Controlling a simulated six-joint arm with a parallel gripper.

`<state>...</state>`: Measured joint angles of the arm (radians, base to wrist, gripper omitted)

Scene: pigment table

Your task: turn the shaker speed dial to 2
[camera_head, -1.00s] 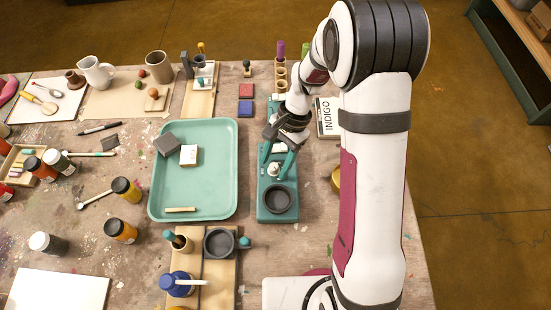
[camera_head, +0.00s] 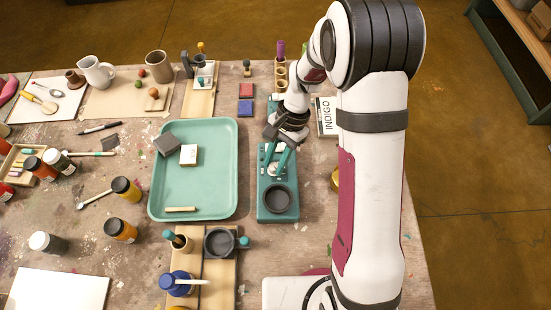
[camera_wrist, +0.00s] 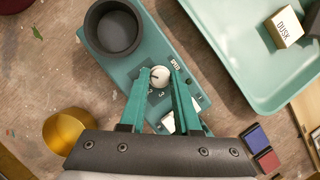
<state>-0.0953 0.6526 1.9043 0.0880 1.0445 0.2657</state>
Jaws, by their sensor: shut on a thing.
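The shaker (camera_head: 291,213) is a teal box with a dark round cup (camera_head: 278,198) at its near end. Its white speed dial (camera_wrist: 159,76) shows in the wrist view between my gripper's teal fingers (camera_wrist: 160,82), beside the "SPEED" label (camera_wrist: 175,65). The numerals 2 and 3 are visible near the dial. A dark pointer line shows on the dial's top, but I cannot tell exactly which number it meets. My gripper is shut on the dial, and it also shows in the head view (camera_head: 274,170) over the shaker's middle.
A teal tray (camera_head: 205,210) with a few small blocks lies left of the shaker. An INDIGO box (camera_head: 327,117) lies to the right behind it. A gold container (camera_wrist: 66,130) stands near the shaker. Red and blue blocks (camera_head: 246,98) lie behind.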

